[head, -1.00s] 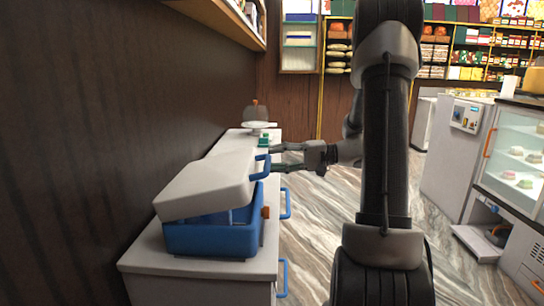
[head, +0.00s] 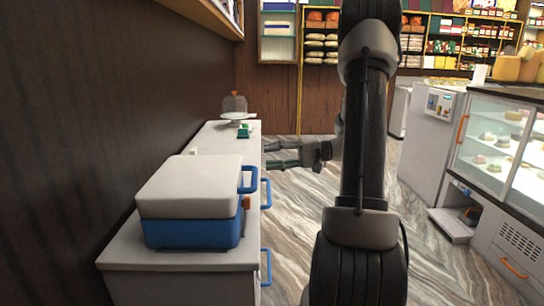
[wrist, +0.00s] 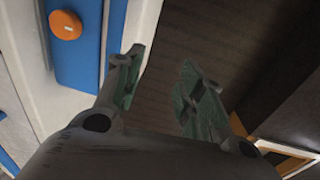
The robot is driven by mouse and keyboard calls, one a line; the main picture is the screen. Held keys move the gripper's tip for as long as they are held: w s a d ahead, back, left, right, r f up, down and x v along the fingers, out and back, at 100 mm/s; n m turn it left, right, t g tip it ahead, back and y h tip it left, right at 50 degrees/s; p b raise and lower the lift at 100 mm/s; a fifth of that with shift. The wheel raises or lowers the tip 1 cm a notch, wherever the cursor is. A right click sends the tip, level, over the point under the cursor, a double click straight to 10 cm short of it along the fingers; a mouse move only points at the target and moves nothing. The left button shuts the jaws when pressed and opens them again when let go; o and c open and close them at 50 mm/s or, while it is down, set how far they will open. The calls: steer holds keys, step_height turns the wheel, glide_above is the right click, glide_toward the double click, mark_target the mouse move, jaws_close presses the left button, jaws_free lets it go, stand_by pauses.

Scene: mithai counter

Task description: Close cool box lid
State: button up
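The cool box has a blue body (head: 192,234) and a pale grey lid (head: 190,187). It stands on the near end of the white counter at left in the head view. The lid lies level on the body, with no gap showing from this side. A blue handle (head: 249,180) sticks out at its right, above a small orange part (head: 246,202). My gripper (head: 272,155) is open and empty, beyond the box and to its right, apart from it. In the wrist view my gripper (wrist: 158,72) has its fingers apart with nothing between them.
The white counter (head: 180,259) runs along the dark wall, with blue handles on its front. A domed stand (head: 235,104) and a small green item (head: 243,131) are at its far end. A glass display case (head: 495,145) stands at right. The marble floor between is clear.

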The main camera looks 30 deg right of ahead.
steer(key=v, duration=1.2)
stand_by(0.4)
